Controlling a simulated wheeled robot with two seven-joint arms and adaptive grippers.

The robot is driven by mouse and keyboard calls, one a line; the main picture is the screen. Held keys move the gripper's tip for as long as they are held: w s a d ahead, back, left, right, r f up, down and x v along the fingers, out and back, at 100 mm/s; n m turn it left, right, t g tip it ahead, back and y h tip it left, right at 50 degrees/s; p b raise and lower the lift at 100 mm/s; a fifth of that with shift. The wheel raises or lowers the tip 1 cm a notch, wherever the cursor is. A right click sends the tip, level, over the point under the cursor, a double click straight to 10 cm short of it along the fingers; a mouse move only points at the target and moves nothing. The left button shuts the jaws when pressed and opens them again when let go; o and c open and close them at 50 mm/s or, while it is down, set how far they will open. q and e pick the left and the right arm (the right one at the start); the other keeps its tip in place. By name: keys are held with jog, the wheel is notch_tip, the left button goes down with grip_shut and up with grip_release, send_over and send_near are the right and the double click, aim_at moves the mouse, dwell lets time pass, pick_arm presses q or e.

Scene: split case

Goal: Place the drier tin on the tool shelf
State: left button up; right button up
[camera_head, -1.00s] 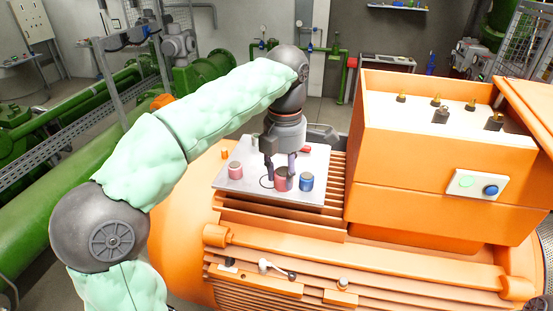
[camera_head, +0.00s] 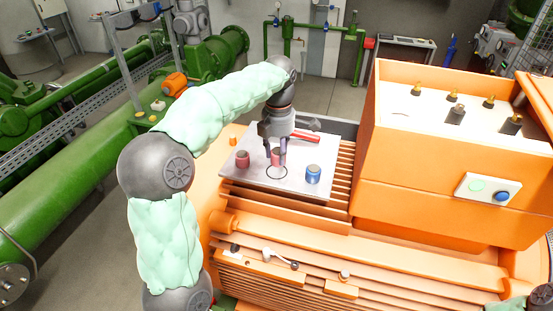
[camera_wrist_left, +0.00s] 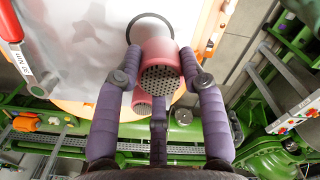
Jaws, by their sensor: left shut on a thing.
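My left gripper (camera_head: 275,150) is shut on a pinkish-red tin (camera_head: 278,158). In the left wrist view the tin (camera_wrist_left: 160,60) sits between the purple fingers (camera_wrist_left: 160,80), its perforated grey end facing the camera. A pale flat plate (camera_head: 245,180) lies on the orange machine and bears a black ring outline (camera_head: 276,173); the tin appears just behind or above the ring, and I cannot tell whether it touches the plate. The ring (camera_wrist_left: 150,20) also shows beyond the tin in the wrist view. My right gripper is out of view.
A second pink tin (camera_head: 242,159) stands on the plate to the left, and a blue tin (camera_head: 313,174) to the right. A red-handled tool (camera_head: 305,137) lies at the back. The tall orange box (camera_head: 430,170) stands close on the right.

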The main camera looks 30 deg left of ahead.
aim_at(277, 161)
pick_arm(q)
jog(key=shift+w+a+f, duration=0.35)
jog(key=shift+w+f, duration=0.05)
jog(key=shift+f, duration=0.15)
jog(key=f, duration=0.3)
jog(key=shift+w+a+p, duration=0.15)
jog(key=shift+a+p, duration=0.05)
jog(key=shift+p, duration=0.1)
jog(key=shift+f, duration=0.4)
jog(key=shift+f, duration=0.2)
jog(key=o, duration=1.1)
jog(key=shift+o, duration=0.2)
jog(key=shift+r, duration=0.1)
notch_tip(277, 161, up, 12)
jog(key=shift+r, duration=0.1)
